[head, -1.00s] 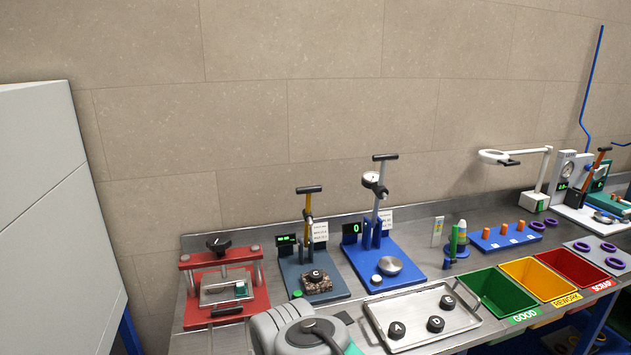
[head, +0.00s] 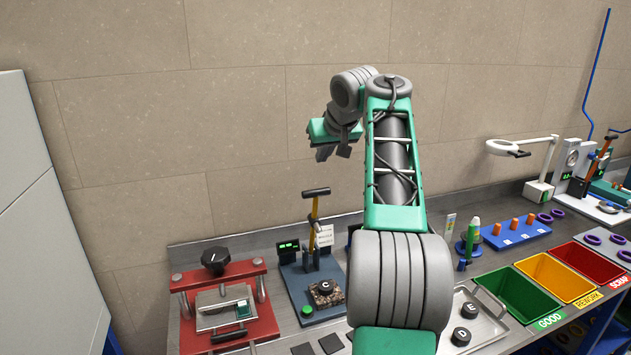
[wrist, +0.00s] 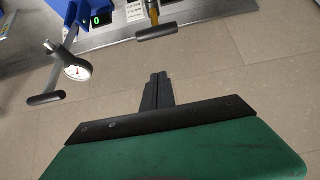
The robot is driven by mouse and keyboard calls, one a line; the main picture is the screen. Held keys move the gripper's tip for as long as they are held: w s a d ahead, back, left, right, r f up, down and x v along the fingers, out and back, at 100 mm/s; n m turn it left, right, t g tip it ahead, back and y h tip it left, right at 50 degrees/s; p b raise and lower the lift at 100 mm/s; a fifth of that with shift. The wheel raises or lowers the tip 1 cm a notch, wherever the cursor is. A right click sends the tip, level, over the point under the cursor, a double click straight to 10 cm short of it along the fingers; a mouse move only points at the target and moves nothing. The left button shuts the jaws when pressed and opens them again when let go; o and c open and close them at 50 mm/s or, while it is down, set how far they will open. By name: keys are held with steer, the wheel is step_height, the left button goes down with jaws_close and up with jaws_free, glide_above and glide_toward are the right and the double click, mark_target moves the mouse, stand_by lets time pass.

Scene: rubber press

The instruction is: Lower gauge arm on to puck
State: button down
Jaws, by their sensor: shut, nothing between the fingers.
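The gauge arm is a yellow lever (head: 315,210) with a black cross handle (head: 316,192). It stands raised on a grey-blue base in the head view. Puck C (head: 325,288), black, lies on a speckled block below it. My gripper (head: 333,154) is up in the air above the handle, apart from it. In the wrist view the shut, empty fingers (wrist: 157,92) point up the picture towards the black handle (wrist: 157,32) and the yellow lever (wrist: 152,9), which is cut off by the top edge. Puck C is out of the wrist view.
A red press (head: 224,300) stands left of the gauge. My arm hides most of the blue gauge station; its dial (wrist: 78,70) and handle (wrist: 45,98) show close by in the wrist view. A tray (head: 497,325) with pucks and coloured bins lie to the right.

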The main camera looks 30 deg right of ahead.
steer(key=w+f+b, duration=0.1)
steer(key=f, duration=0.2)
steer(key=w+f+b, duration=0.1)
steer(key=f, duration=0.1)
steer(key=w+f+b, duration=0.1)
steer(key=f, duration=0.2)
steer(key=shift+w+d+f, duration=0.15)
steer(key=shift+d+f, duration=0.1)
steer(key=shift+f, duration=0.35)
steer(key=shift+r, duration=0.1)
steer(key=shift+b, duration=0.3)
